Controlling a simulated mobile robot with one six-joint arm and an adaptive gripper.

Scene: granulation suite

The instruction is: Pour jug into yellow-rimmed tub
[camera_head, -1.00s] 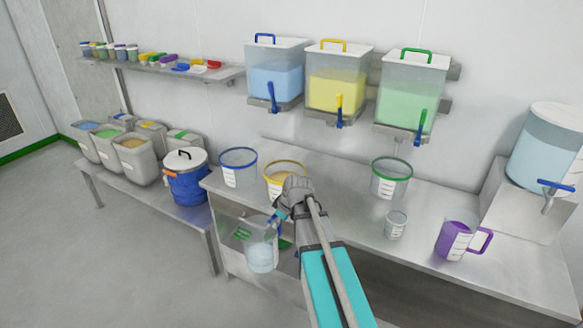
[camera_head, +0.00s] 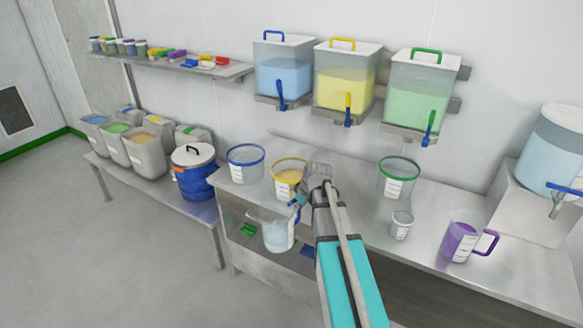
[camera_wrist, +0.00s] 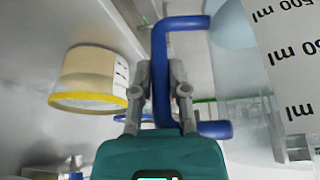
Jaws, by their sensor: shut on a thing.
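The jug (camera_head: 278,234) is clear with a blue handle and holds pale liquid. It hangs upright in front of the bench edge, below and in front of the yellow-rimmed tub (camera_head: 290,176). My gripper (camera_head: 297,208) is shut on its handle; the blue handle (camera_wrist: 160,75) shows between the fingers (camera_wrist: 160,100) in the wrist view. The jug's wall (camera_wrist: 285,60) with its ml marks fills the right there. The yellow-rimmed tub stands on the bench with tan contents, partly behind my wrist; it also shows in the wrist view (camera_wrist: 90,72), apart from the jug.
A blue-rimmed tub (camera_head: 245,165) stands left of the yellow-rimmed one. A green-rimmed tub (camera_head: 398,180), a small clear cup (camera_head: 401,224) and a purple-filled jug (camera_head: 462,238) stand to the right. Dispensers with taps (camera_head: 345,85) hang above. The bench (camera_head: 350,205) is bare mid-way.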

